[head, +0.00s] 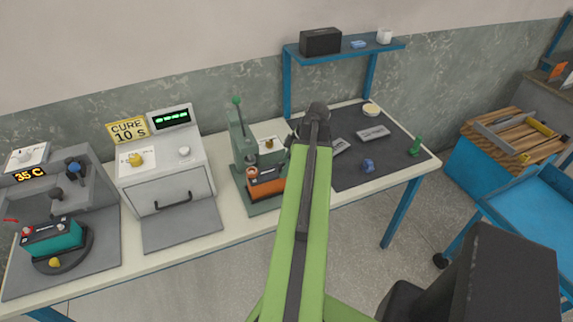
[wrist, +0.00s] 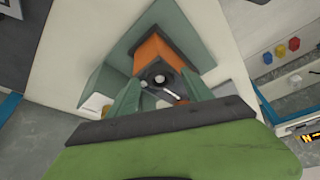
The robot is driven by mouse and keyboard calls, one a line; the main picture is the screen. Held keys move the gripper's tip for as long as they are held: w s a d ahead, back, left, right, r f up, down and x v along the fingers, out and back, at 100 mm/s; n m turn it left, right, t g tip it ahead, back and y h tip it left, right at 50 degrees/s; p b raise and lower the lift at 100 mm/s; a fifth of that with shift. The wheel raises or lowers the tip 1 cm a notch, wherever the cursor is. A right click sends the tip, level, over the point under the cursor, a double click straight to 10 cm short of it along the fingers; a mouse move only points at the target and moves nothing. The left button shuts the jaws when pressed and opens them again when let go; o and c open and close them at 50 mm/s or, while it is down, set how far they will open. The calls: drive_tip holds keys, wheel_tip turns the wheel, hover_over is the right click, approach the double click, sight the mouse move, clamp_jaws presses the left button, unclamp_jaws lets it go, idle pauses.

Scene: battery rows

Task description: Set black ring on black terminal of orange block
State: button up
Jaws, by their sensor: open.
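The orange block (head: 263,190) sits on the green press base in the head view, partly hidden by my arm. In the wrist view the orange block (wrist: 152,51) has a dark top. A dark round piece with a pale centre (wrist: 159,79) shows on that top; it looks like the black ring around the black terminal, but I cannot tell if it is seated. My gripper (wrist: 158,95) is open, its green fingers either side of this spot. A small silver part (wrist: 171,94) and a reddish bit show between the fingers. My arm hides the gripper in the head view.
The green press (head: 240,145) stands close beside the orange block. A cure oven (head: 165,170) and a teal block (head: 54,240) on a round stand are to the left. A dark mat (head: 345,178) with small parts lies to the right, below a blue shelf (head: 350,47).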

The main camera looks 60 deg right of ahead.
drive_tip(key=shift+r+p, duration=0.3)
drive_tip(key=p+v, duration=1)
drive_tip(key=v, duration=0.1)
drive_tip(key=shift+s+r+p, duration=0.3)
drive_tip(key=shift+s+p, duration=0.05)
drive_tip(key=shift+p, duration=0.05)
drive_tip(key=shift+d, duration=0.1)
